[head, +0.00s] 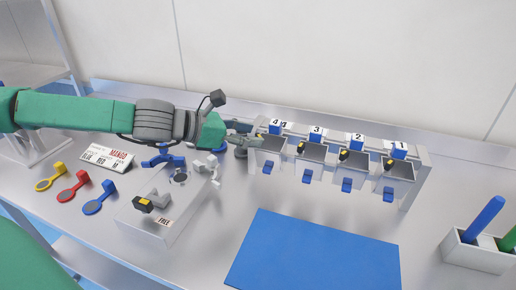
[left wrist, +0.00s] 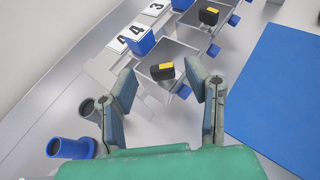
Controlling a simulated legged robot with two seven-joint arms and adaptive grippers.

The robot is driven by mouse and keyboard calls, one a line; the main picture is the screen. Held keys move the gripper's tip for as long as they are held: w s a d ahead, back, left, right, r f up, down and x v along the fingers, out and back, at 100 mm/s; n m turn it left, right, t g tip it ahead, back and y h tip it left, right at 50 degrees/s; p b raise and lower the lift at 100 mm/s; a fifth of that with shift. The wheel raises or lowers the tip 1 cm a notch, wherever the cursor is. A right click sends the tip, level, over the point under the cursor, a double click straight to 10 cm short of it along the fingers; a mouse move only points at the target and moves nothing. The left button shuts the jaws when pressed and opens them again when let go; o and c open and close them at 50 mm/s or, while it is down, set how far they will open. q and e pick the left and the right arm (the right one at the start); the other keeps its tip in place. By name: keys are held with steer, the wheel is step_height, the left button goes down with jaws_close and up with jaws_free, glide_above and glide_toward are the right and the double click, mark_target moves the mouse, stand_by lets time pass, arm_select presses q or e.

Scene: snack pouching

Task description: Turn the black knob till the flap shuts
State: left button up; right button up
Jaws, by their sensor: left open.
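A row of grey hoppers numbered 4 to 1 stands at the back of the bench, with a black knob with a yellow mark on each. The knob of hopper 4 (left wrist: 162,71) lies between and just beyond my left fingertips in the left wrist view; no contact shows. My left gripper (head: 253,136) is open and empty at the left end of the row; its two fingers also show in the left wrist view (left wrist: 171,78). It partly hides hopper 4 in the head view. Which part is the flap, and its position, I cannot tell. My right gripper is not in view.
A grey box marked FREE (head: 168,230) with another black-and-yellow knob (head: 143,204) stands at left. Yellow, red and blue scoop-like pieces lie beside a MANGO sign (head: 107,157). A blue mat (head: 315,255) lies in front. A marker holder (head: 474,254) stands at right.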

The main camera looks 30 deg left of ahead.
arm_select(q)
steer(key=shift+b+x, duration=0.6)
steer(key=shift+x, duration=0.75)
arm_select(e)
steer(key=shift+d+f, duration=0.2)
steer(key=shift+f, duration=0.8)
arm_select(q)
steer(key=shift+s+r, duration=0.1)
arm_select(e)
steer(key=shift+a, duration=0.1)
